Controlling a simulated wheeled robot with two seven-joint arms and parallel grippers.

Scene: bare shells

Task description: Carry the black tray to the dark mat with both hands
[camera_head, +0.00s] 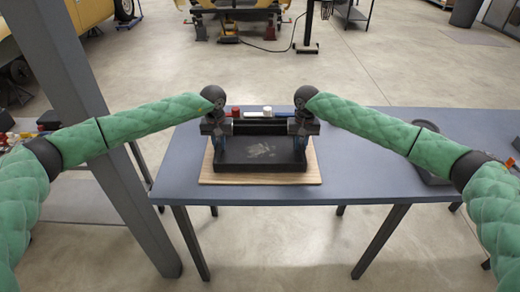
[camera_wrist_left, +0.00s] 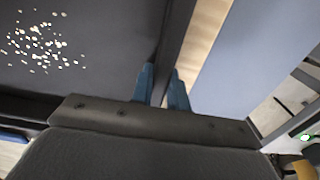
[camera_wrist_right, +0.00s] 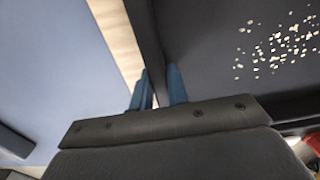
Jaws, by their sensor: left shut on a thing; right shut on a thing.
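The black tray (camera_head: 260,166) is over a light wooden board (camera_head: 260,180) on the table; I cannot tell whether it touches the board. Pale flecks show on its floor. My left gripper (camera_head: 217,141) is shut on its left wall, and the blue fingers straddle that wall in the left wrist view (camera_wrist_left: 161,82). My right gripper (camera_head: 301,141) is shut on its right wall, as the right wrist view (camera_wrist_right: 159,82) also shows. A dark flat thing (camera_head: 431,179), perhaps the dark mat, lies at the right, partly hidden by my right arm.
The blue-grey table (camera_head: 365,180) is clear between the board and the dark thing. A red item (camera_head: 235,112) and a white item (camera_head: 267,111) show just behind the tray. A grey post (camera_head: 75,75) stands left of the table.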

